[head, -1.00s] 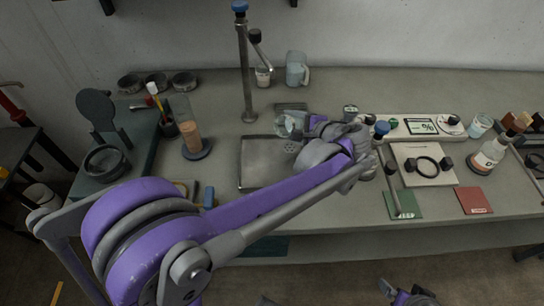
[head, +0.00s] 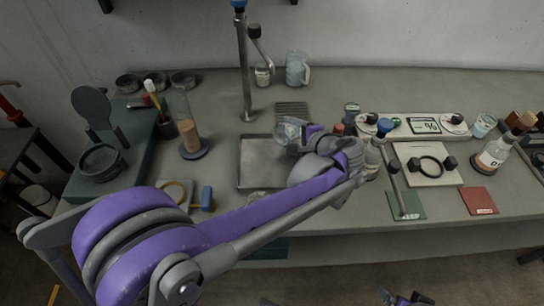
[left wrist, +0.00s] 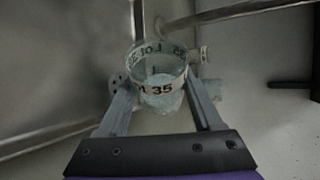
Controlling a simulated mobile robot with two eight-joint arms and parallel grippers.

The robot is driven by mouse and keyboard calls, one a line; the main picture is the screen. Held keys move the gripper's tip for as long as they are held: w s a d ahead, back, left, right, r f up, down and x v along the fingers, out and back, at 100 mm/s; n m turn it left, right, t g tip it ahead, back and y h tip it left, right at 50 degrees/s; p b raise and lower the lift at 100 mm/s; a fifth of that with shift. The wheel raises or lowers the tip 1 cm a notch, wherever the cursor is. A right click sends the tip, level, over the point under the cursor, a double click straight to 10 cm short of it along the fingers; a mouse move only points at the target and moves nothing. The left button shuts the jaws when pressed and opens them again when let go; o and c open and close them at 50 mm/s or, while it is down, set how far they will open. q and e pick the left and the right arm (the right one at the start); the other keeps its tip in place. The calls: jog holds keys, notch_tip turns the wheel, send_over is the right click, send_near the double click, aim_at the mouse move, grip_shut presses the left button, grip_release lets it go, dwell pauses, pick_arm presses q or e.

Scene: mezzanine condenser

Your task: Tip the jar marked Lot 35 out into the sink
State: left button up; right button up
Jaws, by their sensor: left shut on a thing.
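The clear jar marked Lot 35 (left wrist: 162,90) has a white label band and pale contents in the left wrist view. My left gripper (left wrist: 160,100) is shut on it, one finger on each side. In the head view the jar (head: 288,132) is held over the right back part of the grey sink (head: 250,180). Its exact tilt is hard to tell, and I see nothing falling from it. My left forearm hides the sink's front right part and the drain. Part of my right arm (head: 405,299) shows at the bottom edge; its fingers are not clear.
A tall tap post (head: 245,75) stands behind the sink. A ribbed plate (head: 292,109) lies behind the jar. Bottles and a scale (head: 424,125) crowd the right side.

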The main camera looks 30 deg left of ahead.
pick_arm(q)
jog(key=shift+f, duration=0.4)
jog(key=shift+f+b, duration=0.2)
jog(key=shift+b, duration=0.2)
jog(key=shift+s+a+r+n+t, duration=0.15)
jog(key=shift+s+r+n+t, duration=0.25)
jog(key=shift+s+n+t, duration=0.25)
dwell(0.4)
jog(key=shift+s+r+n+t, duration=0.2)
jog(key=shift+r+n+t, duration=0.1)
jog(key=shift+n+t, duration=0.2)
dwell(1.0)
